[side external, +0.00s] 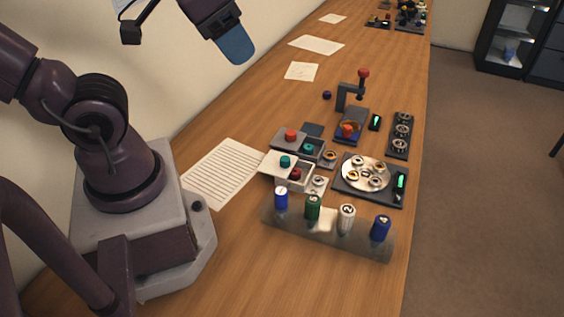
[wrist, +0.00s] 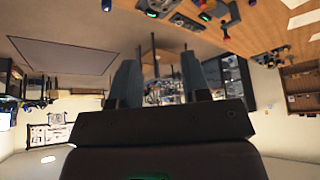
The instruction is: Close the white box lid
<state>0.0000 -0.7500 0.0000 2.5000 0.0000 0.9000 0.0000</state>
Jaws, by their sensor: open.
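The white box (side external: 307,183) sits on the table near the middle of the side external view. Its white lid (side external: 272,160), with a teal knob, is off to the left, so the box is uncovered. A red piece (side external: 295,174) shows inside the box. My gripper (side external: 236,46) is high above the table, up and left of the box and well apart from it. In the wrist view my gripper (wrist: 160,72) has two fingers spread with nothing between them. I cannot make out the white box in the wrist view.
A grey box with a red-knobbed lid (side external: 290,137) stands just behind. A round dial plate (side external: 365,174) is to the right. A bar with several coloured cylinders (side external: 330,232) lies in front. A printed sheet (side external: 222,174) lies left.

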